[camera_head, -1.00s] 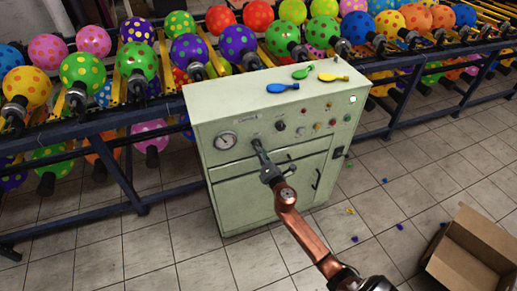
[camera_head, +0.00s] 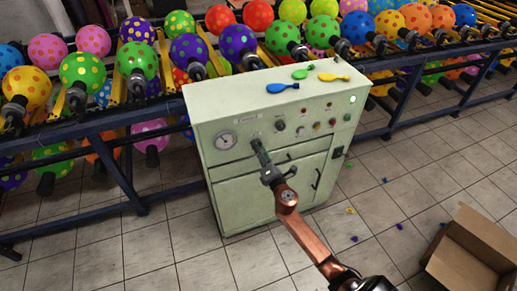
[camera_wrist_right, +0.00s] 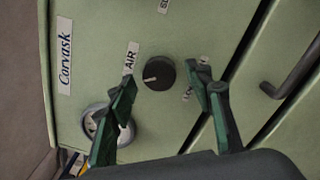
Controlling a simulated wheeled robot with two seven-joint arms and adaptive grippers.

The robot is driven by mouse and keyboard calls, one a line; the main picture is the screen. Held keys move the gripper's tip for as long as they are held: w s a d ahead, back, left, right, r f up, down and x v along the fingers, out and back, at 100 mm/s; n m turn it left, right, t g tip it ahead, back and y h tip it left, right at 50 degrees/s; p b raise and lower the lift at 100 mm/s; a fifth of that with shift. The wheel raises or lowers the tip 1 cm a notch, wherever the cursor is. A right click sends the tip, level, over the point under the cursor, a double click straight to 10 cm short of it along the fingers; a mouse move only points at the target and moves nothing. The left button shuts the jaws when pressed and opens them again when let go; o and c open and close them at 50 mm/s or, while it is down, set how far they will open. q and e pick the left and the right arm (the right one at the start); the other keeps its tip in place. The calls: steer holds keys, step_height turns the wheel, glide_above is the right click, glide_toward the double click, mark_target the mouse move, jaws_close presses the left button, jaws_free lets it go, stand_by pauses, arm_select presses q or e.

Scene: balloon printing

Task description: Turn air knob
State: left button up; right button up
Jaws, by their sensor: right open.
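The air knob (camera_wrist_right: 159,74) is a round black dial with a white mark, beside the "AIR" label (camera_wrist_right: 130,57) in the right wrist view. My right gripper (camera_wrist_right: 163,80) is open. Its two dark green fingers stand on either side of the knob, with a visible gap to it on both sides. My left gripper is not in view.
A pressure gauge (camera_head: 226,141) is left of my gripper, and another black knob (camera_head: 281,125) is to its right. Cabinet handles (camera_wrist_right: 292,78) stick out nearby. Balloons lie on the cabinet top. A cardboard box (camera_head: 470,250) is on the floor at right.

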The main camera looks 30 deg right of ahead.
steer(key=v, duration=1.1)
